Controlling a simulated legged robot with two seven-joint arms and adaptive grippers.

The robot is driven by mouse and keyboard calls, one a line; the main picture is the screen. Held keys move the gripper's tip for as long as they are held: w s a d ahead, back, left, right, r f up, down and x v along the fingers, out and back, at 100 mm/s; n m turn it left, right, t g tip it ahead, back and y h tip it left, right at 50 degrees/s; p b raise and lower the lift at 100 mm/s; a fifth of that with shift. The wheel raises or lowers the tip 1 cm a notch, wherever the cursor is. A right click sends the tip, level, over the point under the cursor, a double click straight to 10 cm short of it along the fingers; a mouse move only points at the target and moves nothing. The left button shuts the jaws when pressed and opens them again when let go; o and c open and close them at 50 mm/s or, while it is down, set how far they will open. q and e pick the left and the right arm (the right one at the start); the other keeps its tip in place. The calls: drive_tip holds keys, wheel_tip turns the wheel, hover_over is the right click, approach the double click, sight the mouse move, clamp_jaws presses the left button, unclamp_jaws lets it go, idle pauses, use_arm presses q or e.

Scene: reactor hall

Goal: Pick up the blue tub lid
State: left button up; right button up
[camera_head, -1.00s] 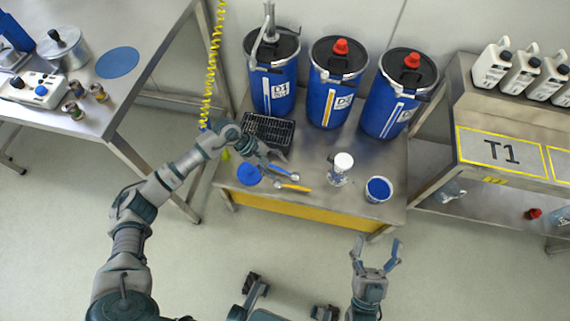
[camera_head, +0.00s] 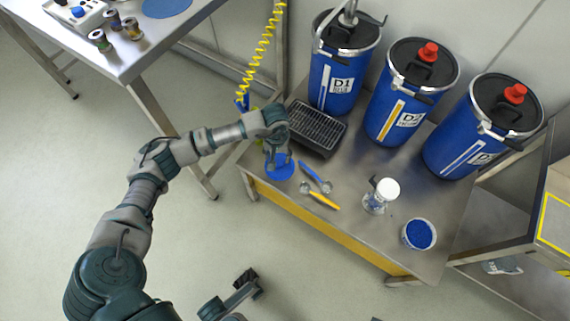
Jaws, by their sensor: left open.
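The blue tub lid (camera_head: 284,173) lies flat near the left front edge of the metal bench. My left gripper (camera_head: 279,157) is open, pointing down right over the lid and hiding part of it. I cannot tell whether the fingers touch the lid. An open tub with blue contents (camera_head: 419,235) stands at the right front of the bench.
Spoons with blue and yellow handles (camera_head: 319,200) lie right of the lid. A dark drip grate (camera_head: 318,128) lies behind it. A white-capped jar (camera_head: 380,196) stands further right. Several blue drums (camera_head: 397,92) line the back. A yellow coiled hose (camera_head: 262,48) hangs behind.

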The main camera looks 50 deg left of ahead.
sight(279, 163)
use_arm(q)
drive_tip(key=f+b, duration=0.1)
drive_tip(key=f, duration=0.1)
drive_tip(key=f+b, duration=0.2)
drive_tip(key=f, duration=0.1)
drive_tip(key=shift+w+d+f, duration=0.2)
drive_tip(key=shift+d+f, duration=0.05)
drive_tip(key=shift+f, duration=0.1)
drive_tip(key=shift+r, duration=0.3)
drive_tip(key=c, duration=0.9)
